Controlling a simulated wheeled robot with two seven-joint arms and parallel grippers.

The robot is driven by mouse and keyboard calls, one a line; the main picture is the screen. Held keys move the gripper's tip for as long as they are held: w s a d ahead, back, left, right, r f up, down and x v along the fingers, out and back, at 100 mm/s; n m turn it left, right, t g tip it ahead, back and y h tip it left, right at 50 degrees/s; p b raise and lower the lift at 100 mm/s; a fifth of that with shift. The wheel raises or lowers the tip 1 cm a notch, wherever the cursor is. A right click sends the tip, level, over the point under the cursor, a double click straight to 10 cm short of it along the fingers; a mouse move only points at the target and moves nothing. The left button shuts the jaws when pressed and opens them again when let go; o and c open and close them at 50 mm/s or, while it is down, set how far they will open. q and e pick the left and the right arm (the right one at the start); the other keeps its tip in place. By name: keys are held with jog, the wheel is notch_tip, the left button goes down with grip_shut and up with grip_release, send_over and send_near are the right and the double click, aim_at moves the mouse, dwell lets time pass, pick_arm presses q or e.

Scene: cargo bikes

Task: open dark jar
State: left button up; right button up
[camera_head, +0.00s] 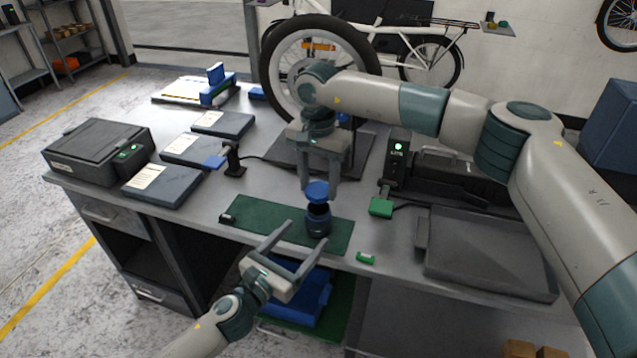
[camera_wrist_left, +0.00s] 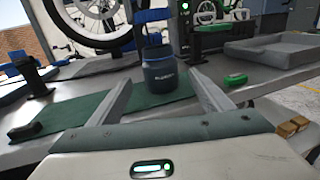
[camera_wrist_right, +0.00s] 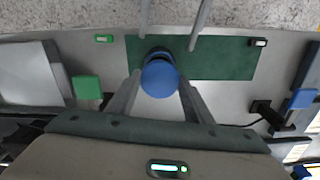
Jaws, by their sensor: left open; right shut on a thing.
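The dark jar (camera_head: 318,222) stands upright on the green mat (camera_head: 262,222), near the table's front edge. Its blue lid (camera_head: 317,188) is above the jar's dark top, with a gap visible between them in the head view. My right gripper (camera_head: 318,185) points down and is shut on the lid; the lid also shows between its fingers in the right wrist view (camera_wrist_right: 160,80). My left gripper (camera_head: 308,233) is open and low in front of the jar. In the left wrist view the jar (camera_wrist_left: 162,72) shows upright between and beyond its fingertips.
A grey tray (camera_head: 487,250) fills the right. A black stand (camera_head: 233,160) and flat boxes (camera_head: 160,184) are at left. A bike wheel (camera_head: 290,60) rises behind.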

pick_arm(q)
jog(key=shift+b+v, duration=0.3)
jog(key=shift+v, duration=1.85)
pick_arm(e)
jog(key=shift+f, duration=0.4)
pick_arm(q)
jog(key=shift+f, duration=0.1)
